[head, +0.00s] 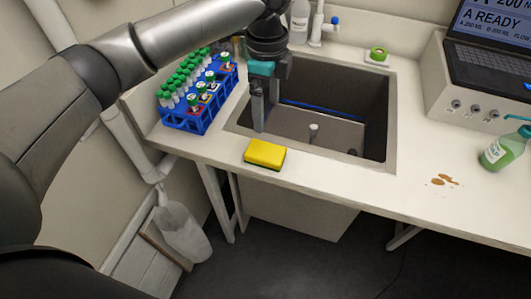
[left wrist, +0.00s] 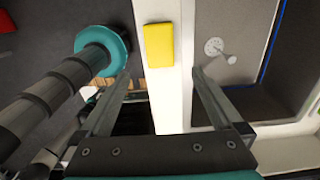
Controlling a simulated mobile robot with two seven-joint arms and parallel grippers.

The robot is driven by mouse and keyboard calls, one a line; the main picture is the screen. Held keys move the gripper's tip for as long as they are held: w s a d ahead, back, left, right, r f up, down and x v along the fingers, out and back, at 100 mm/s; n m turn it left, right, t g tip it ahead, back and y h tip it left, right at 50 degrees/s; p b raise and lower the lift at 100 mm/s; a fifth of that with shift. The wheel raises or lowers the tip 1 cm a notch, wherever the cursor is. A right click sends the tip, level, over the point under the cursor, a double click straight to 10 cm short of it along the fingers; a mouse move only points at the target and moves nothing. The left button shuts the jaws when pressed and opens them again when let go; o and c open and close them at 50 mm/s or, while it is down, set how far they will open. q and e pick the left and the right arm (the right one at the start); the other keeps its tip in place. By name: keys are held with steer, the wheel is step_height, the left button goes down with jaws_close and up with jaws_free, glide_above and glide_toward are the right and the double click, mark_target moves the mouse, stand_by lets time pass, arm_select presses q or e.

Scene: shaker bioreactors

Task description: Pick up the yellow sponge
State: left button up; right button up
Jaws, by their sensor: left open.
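The yellow sponge (head: 265,153) lies flat on the front rim of the white counter, just in front of the sink, with a dark green underside. It also shows in the left wrist view (left wrist: 159,45), beyond the fingertips and roughly centred between them. My left gripper (head: 266,105) is open and empty, pointing down over the left part of the sink, behind the sponge in the head view and apart from it. Its two fingers show spread in the left wrist view (left wrist: 160,76). My right gripper is not identifiable in either view.
The dark sink (head: 340,117) has a raised rim. A blue rack (head: 192,112) of green-capped tubes stands at its left. A brown spill (head: 445,181) and a green bottle (head: 503,148) are on the right counter. The counter's front edge is close to the sponge.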

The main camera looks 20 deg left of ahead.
arm_select(q)
steer(key=b, duration=0.1)
glide_above(265, 151)
step_height(265, 151, down, 9)
steer(key=shift+w+d, duration=0.1)
steer(key=shift+d, duration=0.05)
steer(key=shift+f+b, duration=0.55)
steer(key=shift+f, duration=2.15)
steer(key=shift+c, duration=0.2)
steer(key=c, duration=1.2)
